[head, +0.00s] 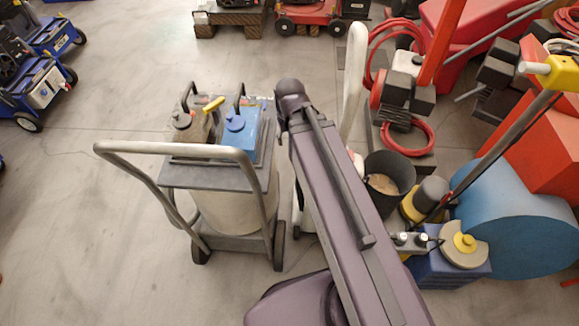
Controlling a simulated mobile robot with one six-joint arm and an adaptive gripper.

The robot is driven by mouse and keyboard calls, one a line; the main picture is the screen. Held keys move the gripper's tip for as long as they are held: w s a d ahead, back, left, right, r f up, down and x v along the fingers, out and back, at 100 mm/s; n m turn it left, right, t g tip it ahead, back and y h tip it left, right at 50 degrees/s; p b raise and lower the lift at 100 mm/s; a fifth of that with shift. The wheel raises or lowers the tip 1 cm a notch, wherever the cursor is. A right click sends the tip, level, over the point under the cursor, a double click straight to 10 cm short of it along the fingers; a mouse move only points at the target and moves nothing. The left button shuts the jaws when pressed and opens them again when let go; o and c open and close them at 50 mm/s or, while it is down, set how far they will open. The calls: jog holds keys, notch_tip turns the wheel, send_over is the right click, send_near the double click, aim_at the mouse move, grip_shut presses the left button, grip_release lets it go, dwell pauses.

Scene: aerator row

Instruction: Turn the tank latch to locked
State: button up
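A wheeled cart with a grey tubular handle carries a pale tank (228,208) under a dark grey top, left of the middle in the head view. On its top are a grey-brown unit and a blue unit (238,130), each with a dark hooked handle. A short yellow lever (213,104) lies slanted near the grey-brown unit. I cannot tell for sure that it is the tank latch, or whether it is locked. My dark purple arm reaches up from the bottom, right of the cart. My gripper does not show.
Close on the right stand a dark bucket (390,178), a blue drum (515,215), a blue block with a yellow knob (464,243), and red hoses (410,139). Blue machines (40,90) stand far left. The floor (90,225) left of the cart is clear.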

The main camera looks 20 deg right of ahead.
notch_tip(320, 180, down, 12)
jog(key=b, duration=1.1)
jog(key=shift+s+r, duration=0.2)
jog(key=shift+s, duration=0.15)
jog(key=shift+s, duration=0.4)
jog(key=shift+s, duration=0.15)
